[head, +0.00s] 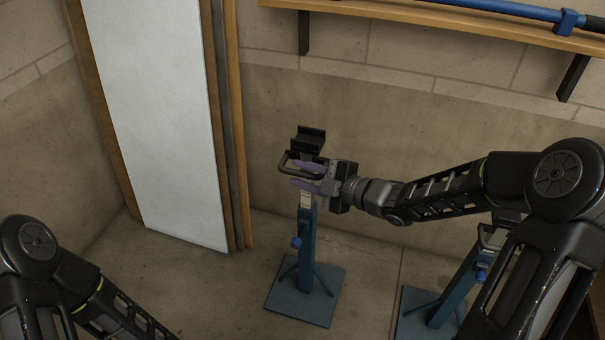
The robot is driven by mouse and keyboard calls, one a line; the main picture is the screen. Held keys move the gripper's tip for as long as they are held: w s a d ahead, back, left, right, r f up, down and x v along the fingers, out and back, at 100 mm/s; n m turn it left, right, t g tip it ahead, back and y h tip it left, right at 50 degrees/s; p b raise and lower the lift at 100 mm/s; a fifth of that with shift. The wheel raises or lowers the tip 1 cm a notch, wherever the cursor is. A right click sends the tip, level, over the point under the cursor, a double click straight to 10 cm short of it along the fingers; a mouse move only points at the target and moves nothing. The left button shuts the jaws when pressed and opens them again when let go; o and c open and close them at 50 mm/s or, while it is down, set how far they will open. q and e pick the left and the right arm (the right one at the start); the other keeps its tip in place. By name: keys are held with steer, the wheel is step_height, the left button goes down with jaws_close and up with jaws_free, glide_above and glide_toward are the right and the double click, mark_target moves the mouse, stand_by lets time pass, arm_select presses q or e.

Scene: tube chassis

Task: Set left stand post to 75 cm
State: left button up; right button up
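The left stand has a blue post (306,245) on a flat square base (320,307), with a blue knob (296,242) on its side. A pale inner post (305,200) rises from it to a black cradle (309,136), and a dark loop handle (284,161) sits just below the cradle. My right gripper (306,177) is at the handle, coming from the right. Its two purple fingers are apart, one above the other, around the handle's front bar; I see no firm contact. My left arm shows at the lower left, its gripper out of frame.
A second blue stand (455,290) stands at the lower right, partly hidden behind my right arm. A tall white panel (160,110) leans at the left wall. A wooden shelf (430,15) above carries a blue tube (500,8). Floor left of the stand is clear.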

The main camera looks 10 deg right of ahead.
steer(key=shift+o, duration=0.5)
steer(key=p+v, duration=0.1)
steer(key=v, duration=0.5)
steer(key=shift+s+d+r, duration=0.2)
steer(key=shift+s+d, duration=0.05)
steer(key=shift+s+d+p, duration=0.3)
steer(key=shift+s, duration=0.15)
